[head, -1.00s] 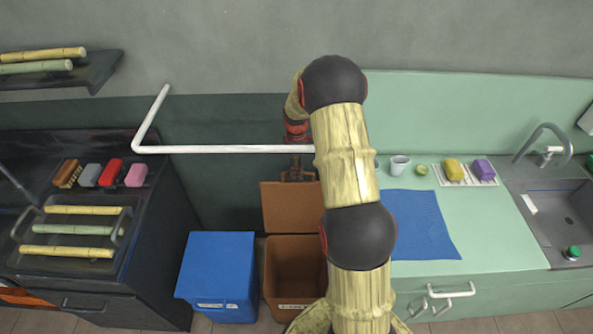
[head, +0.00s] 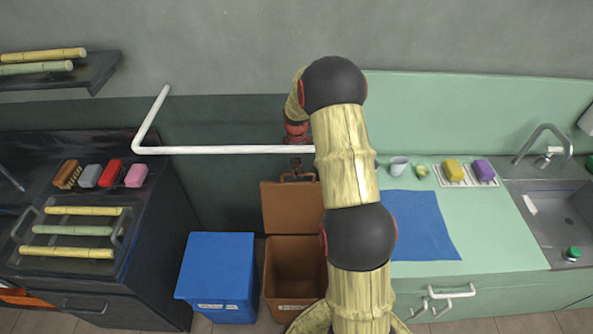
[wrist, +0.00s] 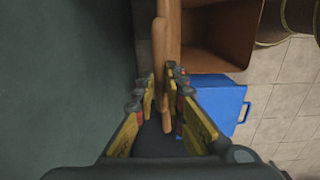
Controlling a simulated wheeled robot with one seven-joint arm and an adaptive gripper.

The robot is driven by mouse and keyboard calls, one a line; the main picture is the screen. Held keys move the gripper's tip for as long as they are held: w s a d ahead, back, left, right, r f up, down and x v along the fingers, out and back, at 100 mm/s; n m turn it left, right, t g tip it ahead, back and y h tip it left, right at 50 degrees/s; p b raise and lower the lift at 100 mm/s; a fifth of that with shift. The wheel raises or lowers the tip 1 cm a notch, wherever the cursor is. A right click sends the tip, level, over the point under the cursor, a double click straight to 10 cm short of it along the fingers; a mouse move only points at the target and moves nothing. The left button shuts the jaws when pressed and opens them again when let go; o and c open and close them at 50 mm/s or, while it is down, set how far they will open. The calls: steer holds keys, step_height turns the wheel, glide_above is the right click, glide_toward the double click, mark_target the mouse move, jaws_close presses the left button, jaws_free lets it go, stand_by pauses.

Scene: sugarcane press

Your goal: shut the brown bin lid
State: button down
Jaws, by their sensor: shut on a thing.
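The brown bin (head: 292,304) stands on the floor with its mouth open. Its brown lid (head: 288,210) stands raised at the back, near the wall. My gripper (head: 297,175) is at the top edge of the lid, partly hidden by my arm. In the wrist view my gripper (wrist: 163,80) has its yellow fingers on both sides of the lid's edge (wrist: 168,45), shut on it. The bin's open inside (wrist: 220,35) shows to the right of the lid there.
A blue bin (head: 217,265) with its lid down stands left of the brown bin. A white rail (head: 230,149) runs along the wall above the lid. A dark counter (head: 150,230) is at left, and a green counter (head: 500,235) is at right.

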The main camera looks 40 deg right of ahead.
steer(key=shift+s+a, duration=0.1)
stand_by(0.3)
steer(key=s+a, duration=0.3)
steer(key=shift+s+r+p, duration=0.25)
steer(key=shift+s+p, duration=0.1)
steer(key=shift+s, duration=0.05)
steer(key=c, duration=1.9)
jaws_free()
steer(key=shift+d, duration=0.1)
steer(key=shift+o, duration=0.3)
step_height(320, 180, up, 12)
steer(key=shift+c, duration=0.2)
